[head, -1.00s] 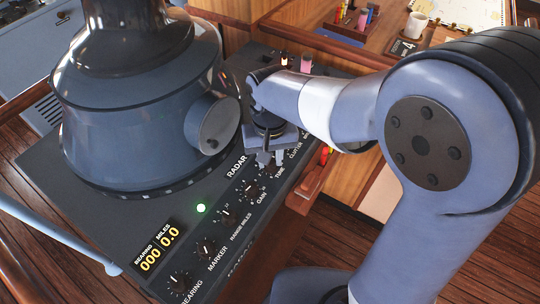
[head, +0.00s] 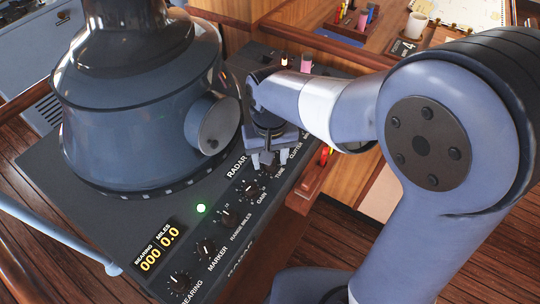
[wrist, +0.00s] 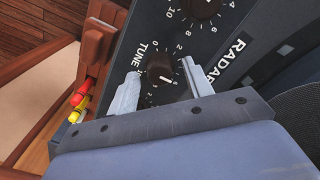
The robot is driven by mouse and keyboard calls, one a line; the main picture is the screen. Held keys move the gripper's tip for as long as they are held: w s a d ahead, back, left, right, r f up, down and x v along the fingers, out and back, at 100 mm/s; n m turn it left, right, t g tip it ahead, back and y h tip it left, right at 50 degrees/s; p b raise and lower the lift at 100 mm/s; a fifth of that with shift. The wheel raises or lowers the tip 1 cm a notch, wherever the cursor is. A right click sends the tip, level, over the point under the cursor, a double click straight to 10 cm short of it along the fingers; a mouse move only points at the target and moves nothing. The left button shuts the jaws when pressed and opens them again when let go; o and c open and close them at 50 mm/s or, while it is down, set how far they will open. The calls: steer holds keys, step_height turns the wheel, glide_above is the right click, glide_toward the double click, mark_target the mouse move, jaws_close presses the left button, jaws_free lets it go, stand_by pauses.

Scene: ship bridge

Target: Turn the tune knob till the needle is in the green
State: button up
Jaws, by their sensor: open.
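The tune knob (wrist: 159,70) is a round black knob with a white pointer line, on the dark radar panel beside the word TUNE. In the wrist view my gripper (wrist: 160,78) is open, with one finger on each side of the knob and a gap visible around it. In the head view my gripper (head: 264,160) is over the panel by the TUNE label, and its fingers largely hide the knob there. No needle or green band can be made out in either view.
The gain knob (wrist: 203,6) is close to the tune knob. Other knobs, such as range (head: 224,215) and marker (head: 205,246), line the panel (head: 120,225). The large radar hood (head: 130,110) stands just left of my gripper.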

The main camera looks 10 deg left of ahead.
step_height(320, 180, up, 11)
steer(key=shift+b, duration=0.3)
steer(key=shift+f, duration=0.25)
step_height(320, 180, down, 11)
steer(key=shift+r+p, duration=0.2)
steer(key=shift+p, duration=0.15)
stand_by(0.4)
steer(key=shift+r, duration=0.15)
